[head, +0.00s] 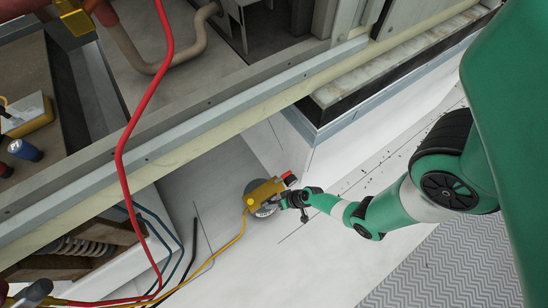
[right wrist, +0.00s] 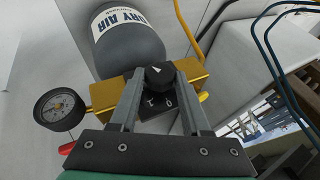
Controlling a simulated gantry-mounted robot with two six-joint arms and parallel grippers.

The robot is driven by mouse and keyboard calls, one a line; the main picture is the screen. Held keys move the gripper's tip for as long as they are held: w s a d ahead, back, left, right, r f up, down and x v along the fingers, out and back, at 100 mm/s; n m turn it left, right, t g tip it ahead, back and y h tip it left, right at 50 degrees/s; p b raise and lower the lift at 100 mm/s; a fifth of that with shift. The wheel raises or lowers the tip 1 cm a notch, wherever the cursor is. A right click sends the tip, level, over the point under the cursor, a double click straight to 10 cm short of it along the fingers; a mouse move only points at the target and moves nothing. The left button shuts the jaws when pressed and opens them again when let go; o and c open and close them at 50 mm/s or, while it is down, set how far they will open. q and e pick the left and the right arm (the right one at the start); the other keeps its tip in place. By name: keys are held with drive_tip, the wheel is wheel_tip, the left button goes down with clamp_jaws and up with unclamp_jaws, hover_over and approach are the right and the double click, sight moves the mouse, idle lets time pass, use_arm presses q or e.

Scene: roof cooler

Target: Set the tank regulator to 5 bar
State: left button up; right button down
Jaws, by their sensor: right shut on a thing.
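The brass tank regulator (head: 266,190) sits on top of a grey air tank (head: 253,211) low in the middle of the head view. In the right wrist view the regulator body (right wrist: 103,94) carries a black knob (right wrist: 158,75) with a white pointer mark and a round gauge (right wrist: 59,110) at left. The gauge's needle is too small to read in bar. My right gripper (head: 289,201) is at the regulator, its fingers shut on either side of the knob. The tank (right wrist: 128,42) stands behind, with a white label. My left gripper is not in view.
A red hose (head: 121,165) hangs down the left of the head view. A yellow hose (head: 228,246) runs from the regulator to the lower left. Long metal rails (head: 200,118) cross above the tank. Pale floor (head: 300,262) lies open below it.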

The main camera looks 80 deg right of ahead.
drive_tip(key=shift+s+f+t+y, duration=0.1)
drive_tip(key=shift+t+y, duration=0.3)
idle(0.5)
drive_tip(key=shift+c, duration=2)
unclamp_jaws()
drive_tip(key=p+v, duration=0.9)
drive_tip(key=v, duration=0.2)
drive_tip(key=shift+s+d, duration=0.2)
drive_tip(key=shift+s, duration=0.15)
